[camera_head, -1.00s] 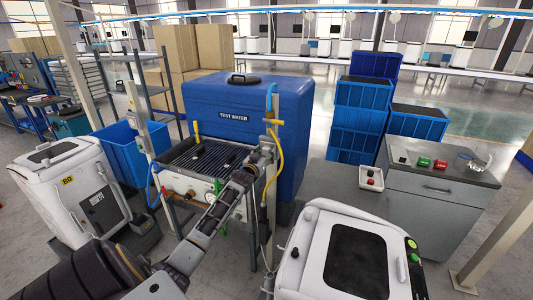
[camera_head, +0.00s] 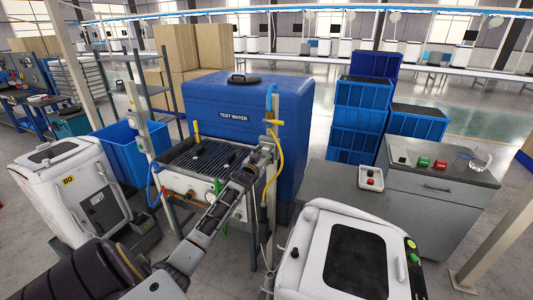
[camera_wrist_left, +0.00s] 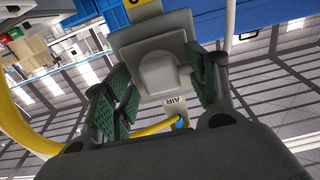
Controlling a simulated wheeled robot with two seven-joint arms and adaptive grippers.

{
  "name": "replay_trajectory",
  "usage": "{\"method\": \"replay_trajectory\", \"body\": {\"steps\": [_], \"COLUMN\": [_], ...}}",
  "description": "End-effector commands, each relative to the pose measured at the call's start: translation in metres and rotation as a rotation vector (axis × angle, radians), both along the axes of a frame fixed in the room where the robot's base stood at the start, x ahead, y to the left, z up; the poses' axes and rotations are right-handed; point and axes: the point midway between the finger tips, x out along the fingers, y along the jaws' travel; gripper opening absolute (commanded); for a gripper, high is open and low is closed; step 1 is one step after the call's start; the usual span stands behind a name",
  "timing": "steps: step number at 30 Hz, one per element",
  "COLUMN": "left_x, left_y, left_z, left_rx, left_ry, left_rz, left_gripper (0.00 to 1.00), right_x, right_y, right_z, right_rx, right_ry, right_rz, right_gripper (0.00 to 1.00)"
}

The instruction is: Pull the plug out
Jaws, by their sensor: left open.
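My left gripper (camera_head: 264,150) is at the upright post beside the blue TEST WATER tank (camera_head: 232,97). In the left wrist view, its two green-padded fingers (camera_wrist_left: 156,92) are open, one on each side of a rounded grey body on a grey square plate (camera_wrist_left: 150,45). This grey body (camera_wrist_left: 158,72) looks like the plug, and I cannot tell whether the pads touch it. In the head view the gripper and arm hide it. A yellow hose (camera_head: 275,172) loops beside the post, and an AIR label (camera_wrist_left: 174,101) shows near the fingers. My right gripper is not in view.
A slatted test bench (camera_head: 205,157) stands left of the post. A white machine (camera_head: 345,255) is close at the lower right, and another white machine (camera_head: 60,195) is at the left. A grey cabinet (camera_head: 435,205) and stacked blue crates (camera_head: 358,115) stand to the right.

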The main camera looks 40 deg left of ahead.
Motion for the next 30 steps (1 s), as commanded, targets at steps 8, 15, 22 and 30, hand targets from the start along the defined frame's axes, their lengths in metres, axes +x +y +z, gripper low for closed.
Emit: {"method": "replay_trajectory", "body": {"steps": [8,15,22,30], "left_x": [0.0,0.0,0.0,0.0], "left_y": [-0.0001,0.0,-0.0001,-0.0001], "left_z": [0.0003,0.0003,-0.0002,-0.0001], "left_rx": [0.0,0.0,0.0,0.0], "left_ry": [0.0,0.001,0.0,0.0], "left_rz": [0.0,0.0,0.0,0.0], "left_gripper": [0.57,0.57,0.57,0.25], "right_x": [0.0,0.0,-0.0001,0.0], "right_y": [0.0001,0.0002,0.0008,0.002], "right_z": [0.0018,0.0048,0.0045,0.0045], "right_rx": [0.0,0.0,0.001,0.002], "right_ry": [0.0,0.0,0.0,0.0], "right_rz": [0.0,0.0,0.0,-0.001], "right_gripper": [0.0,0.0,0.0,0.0]}}
